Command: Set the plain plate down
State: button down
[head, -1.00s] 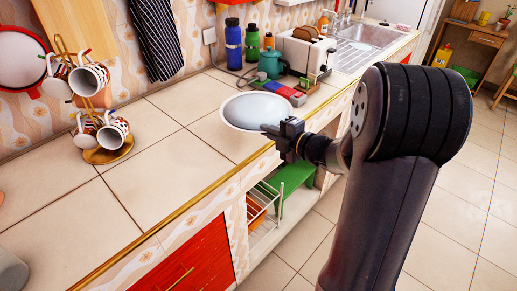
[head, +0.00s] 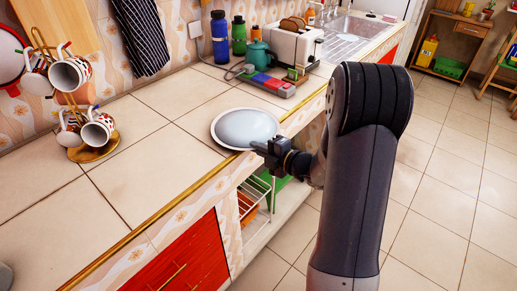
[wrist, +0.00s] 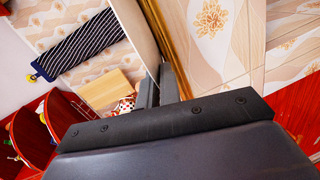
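The plain plate (head: 245,127) is pale and round. It lies level over the countertop (head: 155,145), close to the front edge in the head view. Whether it touches the counter or hangs just above is hard to tell. My gripper (head: 262,148) reaches in from the right, over the counter's front edge, and its fingers are shut on the plate's near rim. In the wrist view the fingers (wrist: 162,86) are close together, and a thin pale strip runs away from them, which I cannot clearly make out as plate or counter.
A mug rack (head: 90,152) with several mugs stands at the left. Behind the plate are a red and blue box (head: 268,85), a teal kettle (head: 260,52), bottles (head: 219,35) and a toaster (head: 297,44). The counter left of the plate is clear.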

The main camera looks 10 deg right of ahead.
jog(key=shift+r, duration=0.1)
jog(key=c, duration=1.6)
grip_release()
jog(key=shift+f, duration=0.2)
